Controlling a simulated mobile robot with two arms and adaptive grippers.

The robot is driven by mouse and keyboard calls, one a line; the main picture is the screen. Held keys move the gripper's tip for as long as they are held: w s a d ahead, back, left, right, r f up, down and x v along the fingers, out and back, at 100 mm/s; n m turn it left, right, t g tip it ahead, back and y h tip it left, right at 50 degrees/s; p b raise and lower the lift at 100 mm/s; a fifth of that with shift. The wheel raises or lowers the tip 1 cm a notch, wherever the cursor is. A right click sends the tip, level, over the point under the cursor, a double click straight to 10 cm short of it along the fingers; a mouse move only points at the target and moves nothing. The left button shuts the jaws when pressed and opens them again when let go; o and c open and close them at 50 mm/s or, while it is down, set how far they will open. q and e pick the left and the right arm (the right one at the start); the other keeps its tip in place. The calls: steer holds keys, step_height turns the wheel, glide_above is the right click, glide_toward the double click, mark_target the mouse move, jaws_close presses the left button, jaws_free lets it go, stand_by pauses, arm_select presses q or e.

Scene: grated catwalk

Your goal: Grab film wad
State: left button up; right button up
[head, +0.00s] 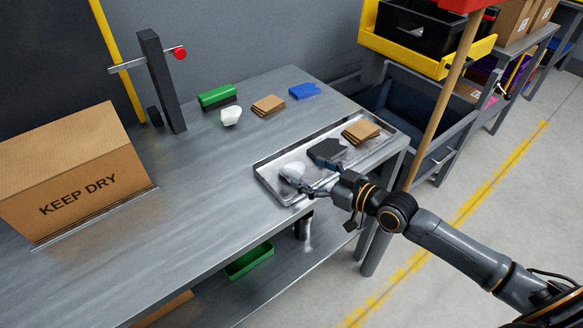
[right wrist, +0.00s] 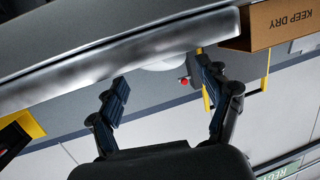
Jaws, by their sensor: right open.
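A pale, whitish wad, which looks like the film wad (head: 293,170), lies in the left part of the shallow metal tray (head: 262,178) on the bench. A second white crumpled lump (head: 231,116) sits on the bench behind the tray. My right gripper (head: 306,185) is open at the tray's front edge, with its fingertips close to the wad. In the right wrist view my right gripper (right wrist: 168,100) has its fingers spread, and part of a whitish rounded thing (right wrist: 168,63) shows beyond a metal edge. I cannot tell whether they touch. My left gripper is out of view.
The tray also holds a dark grey piece (head: 326,151) and brown cardboard squares (head: 361,131). A green block (head: 217,96), more cardboard (head: 268,104) and a blue item (head: 304,91) lie behind. A wooden pole (head: 440,100) stands right of the bench. The bench's middle is clear.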

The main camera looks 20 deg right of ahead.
mark_target(301, 169)
steer(key=shift+w+a, duration=0.2)
steer(key=shift+w, duration=0.15)
steer(key=shift+w+a, duration=0.4)
steer(key=shift+w, duration=0.1)
steer(key=x, duration=0.3)
steer(key=shift+w+a+f, duration=0.15)
steer(key=shift+w+f, duration=0.05)
steer(key=shift+w, duration=0.1)
steer(key=shift+w+a, duration=0.1)
steer(key=shift+w, duration=0.05)
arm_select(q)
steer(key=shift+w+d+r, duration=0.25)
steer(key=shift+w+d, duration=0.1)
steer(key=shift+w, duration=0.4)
arm_select(e)
steer(key=c, duration=1)
